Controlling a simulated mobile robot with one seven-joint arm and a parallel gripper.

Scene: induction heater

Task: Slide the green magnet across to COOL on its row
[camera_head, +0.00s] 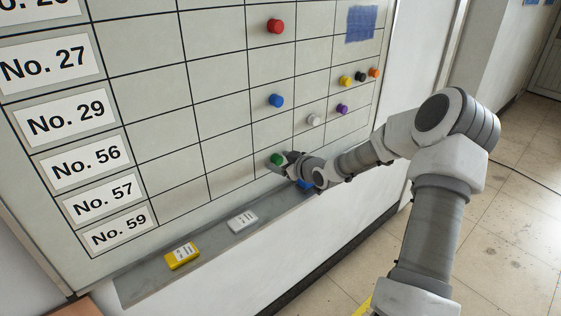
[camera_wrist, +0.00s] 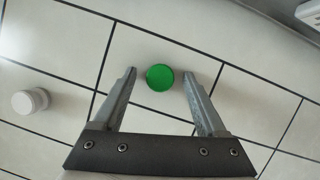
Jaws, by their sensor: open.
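The green magnet (camera_head: 277,159) is on the lower part of the gridded whiteboard (camera_head: 150,118), low in the column below the red and blue magnets. My gripper (camera_head: 284,160) is at it, close to the board. In the wrist view the green magnet (camera_wrist: 160,77) is round and sits between the tips of my gripper's two fingers (camera_wrist: 160,82), with a gap on each side. The fingers are open and not touching it. The COOL heading is not in view.
Other magnets are red (camera_head: 275,27), blue (camera_head: 276,101), white (camera_head: 314,120), purple (camera_head: 342,109), yellow (camera_head: 345,81), black (camera_head: 360,76) and orange (camera_head: 374,72). A blue patch (camera_head: 361,24) is at upper right. A ledge (camera_head: 140,284) below holds a yellow box (camera_head: 182,256) and a white box (camera_head: 242,220).

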